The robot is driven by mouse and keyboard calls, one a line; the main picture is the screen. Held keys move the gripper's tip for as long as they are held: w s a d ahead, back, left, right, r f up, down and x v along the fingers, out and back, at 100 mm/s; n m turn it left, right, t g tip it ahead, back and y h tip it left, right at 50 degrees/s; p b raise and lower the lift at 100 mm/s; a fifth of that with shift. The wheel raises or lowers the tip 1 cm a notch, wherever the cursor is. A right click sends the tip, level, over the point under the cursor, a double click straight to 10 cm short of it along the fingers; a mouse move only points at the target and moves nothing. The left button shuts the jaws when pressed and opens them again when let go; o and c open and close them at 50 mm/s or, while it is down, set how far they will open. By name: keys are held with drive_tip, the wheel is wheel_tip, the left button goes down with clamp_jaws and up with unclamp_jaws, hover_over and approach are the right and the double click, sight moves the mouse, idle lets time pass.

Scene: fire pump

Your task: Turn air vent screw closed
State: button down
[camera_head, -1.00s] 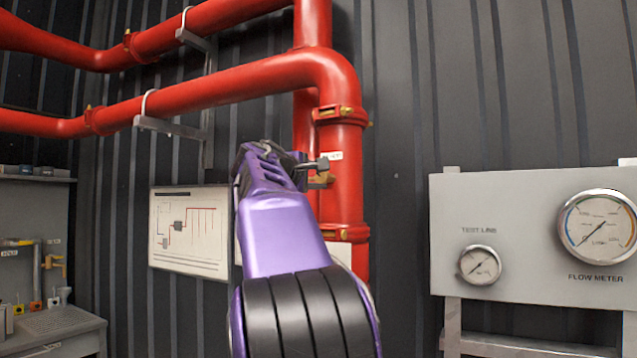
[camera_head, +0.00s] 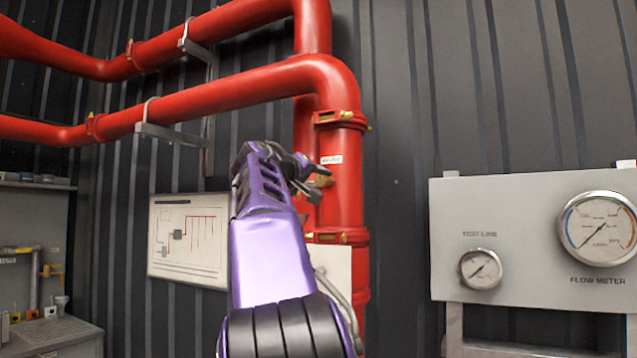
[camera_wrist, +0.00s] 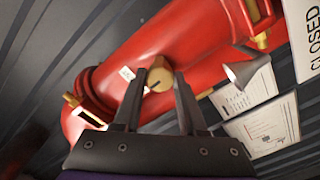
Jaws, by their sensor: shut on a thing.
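The air vent screw (camera_wrist: 158,77) is a round brass knob with a dark slot, on the side of the red pipe (camera_wrist: 185,50). In the wrist view my gripper (camera_wrist: 160,84) has one dark finger on each side of it, and the fingers are shut on it. In the head view my gripper (camera_head: 314,187) is tilted at the vertical red pipe (camera_head: 343,200). The brass of the screw (camera_head: 323,181) shows there only in part beside the fingers. A small white label (camera_head: 331,160) sits on the pipe just above.
A grey panel with gauges (camera_head: 530,250) stands at the right. A framed diagram (camera_head: 188,240) hangs on the dark ribbed wall at the left. Brass-bolted couplings (camera_head: 340,118) ring the pipe. A sign reading CLOSED (camera_wrist: 304,45) shows at the wrist view's right edge.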

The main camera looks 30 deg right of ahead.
drive_tip(key=shift+m, duration=0.3)
drive_tip(key=shift+c, duration=2.3)
unclamp_jaws()
drive_tip(key=b+v, duration=0.2)
drive_tip(key=v, duration=1.5)
drive_tip(key=shift+s+a+b, duration=0.2)
drive_tip(key=shift+b, duration=0.15)
